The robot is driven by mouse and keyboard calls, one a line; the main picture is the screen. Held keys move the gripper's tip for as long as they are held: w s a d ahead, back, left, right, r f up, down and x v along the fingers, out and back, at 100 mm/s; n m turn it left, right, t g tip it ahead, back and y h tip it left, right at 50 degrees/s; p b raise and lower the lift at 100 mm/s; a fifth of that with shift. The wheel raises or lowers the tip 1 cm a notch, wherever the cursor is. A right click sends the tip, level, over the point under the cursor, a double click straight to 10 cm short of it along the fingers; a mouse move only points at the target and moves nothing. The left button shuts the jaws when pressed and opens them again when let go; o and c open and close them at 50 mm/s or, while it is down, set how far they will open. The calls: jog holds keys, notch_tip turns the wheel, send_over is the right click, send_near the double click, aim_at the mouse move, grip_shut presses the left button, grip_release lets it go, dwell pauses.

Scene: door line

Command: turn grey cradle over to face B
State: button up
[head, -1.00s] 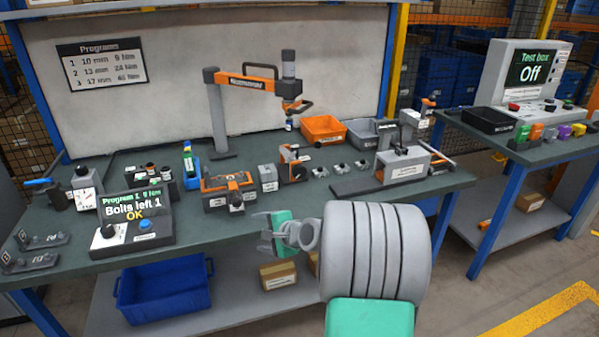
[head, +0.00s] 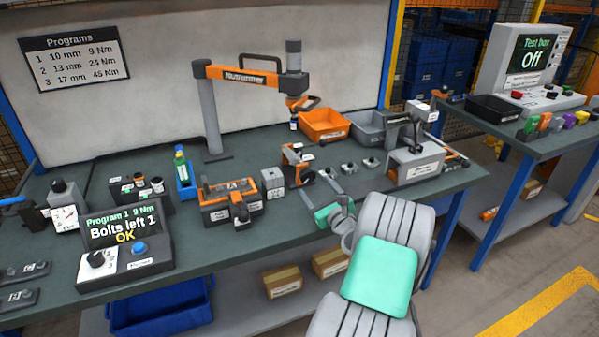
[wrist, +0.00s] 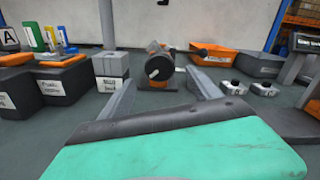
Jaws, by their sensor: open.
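An orange and grey fixture with a dark round disc and a side handle (wrist: 160,68) stands ahead in the wrist view; it also shows on the bench in the head view (head: 297,160). I cannot tell for sure whether it is the grey cradle, and no letter on it is readable. Another low orange and dark fixture (head: 229,203) stands to its left. A plate marked A (wrist: 8,38) shows at the far left of the wrist view. My gripper (wrist: 162,95) is open and empty, its fingers apart, short of the disc.
A grey labelled block (head: 271,181) stands between the two fixtures. Small grey parts (head: 349,167) lie to the right, before an orange bin (head: 324,125). A screwdriver arm (head: 212,110) rises behind. The program display (head: 124,222) reads OK and "Bolts left 1".

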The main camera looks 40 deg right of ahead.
aim_at(310, 178)
jog(key=x, duration=0.7)
jog(key=shift+w, duration=0.2)
jog(key=shift+c, duration=0.3)
jog(key=c, duration=1.3)
jog(key=shift+n, duration=0.3)
jog(key=n+b, duration=0.2)
jog(key=n, duration=0.1)
jog(key=shift+s+d+f, duration=0.1)
jog(key=shift+f, duration=0.05)
jog(key=n+b, duration=0.3)
jog(key=n, duration=0.2)
jog(key=shift+b, duration=0.4)
jog(key=shift+r+n, duration=0.2)
jog(key=shift+n, duration=0.2)
